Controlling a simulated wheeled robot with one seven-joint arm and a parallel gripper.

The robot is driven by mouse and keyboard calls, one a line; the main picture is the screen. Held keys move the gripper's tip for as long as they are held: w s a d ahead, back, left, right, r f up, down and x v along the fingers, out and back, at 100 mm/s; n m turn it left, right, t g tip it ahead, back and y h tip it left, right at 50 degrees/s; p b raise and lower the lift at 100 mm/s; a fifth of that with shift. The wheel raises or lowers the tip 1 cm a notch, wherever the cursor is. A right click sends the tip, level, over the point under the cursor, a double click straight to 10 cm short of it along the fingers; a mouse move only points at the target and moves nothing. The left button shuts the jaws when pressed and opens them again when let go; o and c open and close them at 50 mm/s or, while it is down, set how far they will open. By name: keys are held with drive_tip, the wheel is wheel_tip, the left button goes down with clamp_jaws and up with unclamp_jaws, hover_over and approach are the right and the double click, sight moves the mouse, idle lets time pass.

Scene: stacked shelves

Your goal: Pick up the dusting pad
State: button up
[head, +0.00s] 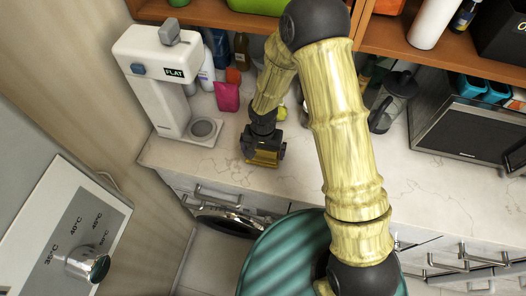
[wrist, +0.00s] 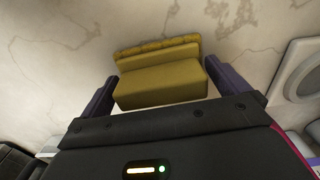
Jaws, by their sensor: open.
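The dusting pad looks like a mustard-yellow block with a ruffled far edge; it lies on the pale marble counter in the wrist view (wrist: 160,84). In the head view, a yellow part of the pad (head: 262,158) shows at my gripper near the counter's front edge. My gripper (wrist: 166,88) is open, with one dark finger on each side of the pad. A narrow gap shows beside the right finger; the left finger is very close to the pad, and I cannot tell if it touches.
A white dispenser (head: 160,85) with a round drip tray (head: 203,130) stands left of my gripper. A pink pouch (head: 227,97) and bottles stand behind it. A glass pitcher (head: 391,103) and a microwave (head: 470,127) are to the right. The counter (head: 310,175) right of my gripper is clear.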

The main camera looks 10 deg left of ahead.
idle(0.5)
drive_tip(key=c, duration=0.8)
drive_tip(key=shift+o, duration=0.2)
drive_tip(key=shift+r, duration=0.15)
wheel_tip(320, 180, up, 18)
drive_tip(key=b, duration=0.4)
drive_tip(key=shift+o, duration=0.6)
drive_tip(key=shift+f, duration=0.2)
